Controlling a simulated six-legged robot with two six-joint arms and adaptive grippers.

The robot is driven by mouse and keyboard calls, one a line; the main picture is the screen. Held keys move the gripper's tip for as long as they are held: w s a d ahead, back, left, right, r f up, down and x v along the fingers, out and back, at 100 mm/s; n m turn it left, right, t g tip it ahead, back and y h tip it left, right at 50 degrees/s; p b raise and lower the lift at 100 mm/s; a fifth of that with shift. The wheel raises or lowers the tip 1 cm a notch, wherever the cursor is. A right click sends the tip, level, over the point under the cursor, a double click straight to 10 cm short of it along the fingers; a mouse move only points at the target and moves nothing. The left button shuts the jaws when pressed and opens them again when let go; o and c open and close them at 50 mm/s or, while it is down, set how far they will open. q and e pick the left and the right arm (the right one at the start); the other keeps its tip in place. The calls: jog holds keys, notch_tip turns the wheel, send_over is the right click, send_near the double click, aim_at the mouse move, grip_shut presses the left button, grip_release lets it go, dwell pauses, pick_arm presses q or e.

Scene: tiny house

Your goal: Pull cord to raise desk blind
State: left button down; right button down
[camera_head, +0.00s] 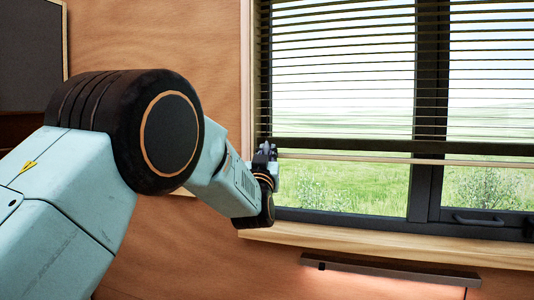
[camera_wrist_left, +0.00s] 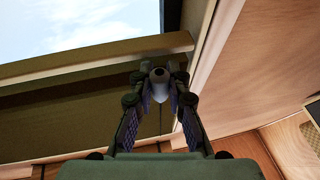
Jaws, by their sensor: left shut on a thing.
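The desk blind (camera_head: 350,75) hangs over the upper part of the window, its dark slats spread apart. Its bottom rail (camera_head: 400,147) is above the sill, with bare glass below. My left gripper (camera_head: 265,153) is at the left edge of the window, near the level of the bottom rail. In the left wrist view my left gripper (camera_wrist_left: 158,78) has its fingertips closed around a small grey, rounded cord pull (camera_wrist_left: 159,88). The cord itself is too thin to make out in the head view. My right gripper is in neither view.
A wooden sill (camera_head: 380,242) runs under the window, close below my left gripper. A dark bar with a glowing light (camera_head: 390,271) is mounted under the sill. A window handle (camera_head: 480,221) is at the lower right. A dark board (camera_head: 30,55) is at upper left.

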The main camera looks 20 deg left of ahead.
pick_arm(q)
jog(key=shift+r, duration=0.1)
notch_tip(320, 180, down, 17)
jog(key=b, duration=1.3)
jog(key=shift+s, duration=0.35)
jog(key=c, duration=1.8)
grip_release()
jog(key=o, duration=0.5)
jog(key=shift+w+f, duration=0.2)
jog(key=shift+f, duration=0.05)
jog(key=shift+s, duration=0.2)
